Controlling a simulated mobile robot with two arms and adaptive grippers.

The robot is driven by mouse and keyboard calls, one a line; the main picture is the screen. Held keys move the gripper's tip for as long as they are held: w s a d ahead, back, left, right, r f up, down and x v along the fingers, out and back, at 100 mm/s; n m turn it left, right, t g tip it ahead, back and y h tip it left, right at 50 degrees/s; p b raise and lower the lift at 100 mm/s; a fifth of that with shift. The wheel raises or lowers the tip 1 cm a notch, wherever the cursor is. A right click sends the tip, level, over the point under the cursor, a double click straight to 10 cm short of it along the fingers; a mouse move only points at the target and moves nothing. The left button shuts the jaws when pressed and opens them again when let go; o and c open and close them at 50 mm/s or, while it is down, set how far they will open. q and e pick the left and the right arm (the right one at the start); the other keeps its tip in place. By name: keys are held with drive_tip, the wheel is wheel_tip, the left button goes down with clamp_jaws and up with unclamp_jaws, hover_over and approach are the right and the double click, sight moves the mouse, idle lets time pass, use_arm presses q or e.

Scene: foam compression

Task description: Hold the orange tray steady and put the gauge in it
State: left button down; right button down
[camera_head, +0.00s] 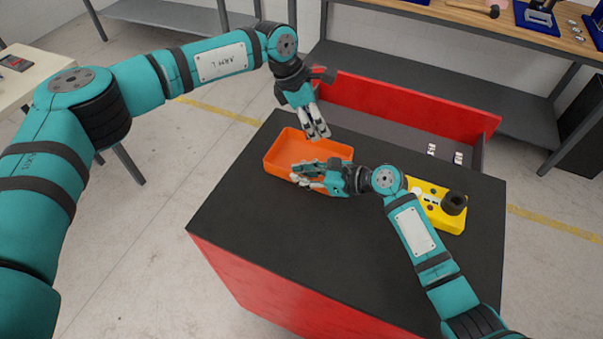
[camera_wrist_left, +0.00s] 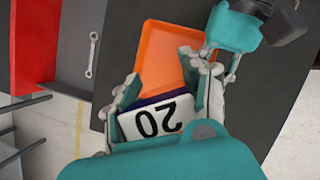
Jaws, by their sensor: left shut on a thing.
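The orange tray (camera_head: 285,147) lies on the black top of the red cabinet; it also shows in the left wrist view (camera_wrist_left: 160,55). My left gripper (camera_head: 318,132) is at the tray's far right side, pointing down. In the left wrist view it is shut on the gauge (camera_wrist_left: 150,120), a flat white piece marked 20 with a dark blue edge. The gauge is hard to make out in the head view. My right gripper (camera_head: 308,174) is at the tray's near right side, its fingers over or at the rim. I cannot tell whether they grip it.
A yellow box (camera_head: 432,213) with a black round knob stands right of my right gripper. A red-fronted drawer (camera_head: 400,103) stands open behind the cabinet top, with small white items inside. The near left part of the black top (camera_head: 240,210) is clear.

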use_arm(q)
drive_tip(key=shift+f, duration=3.95)
drive_tip(key=c, duration=0.7)
unclamp_jaws()
drive_tip(key=shift+o, duration=0.8)
drive_tip(key=shift+s, duration=0.1)
drive_tip(key=shift+f, duration=0.1)
drive_tip(key=v, duration=0.8)
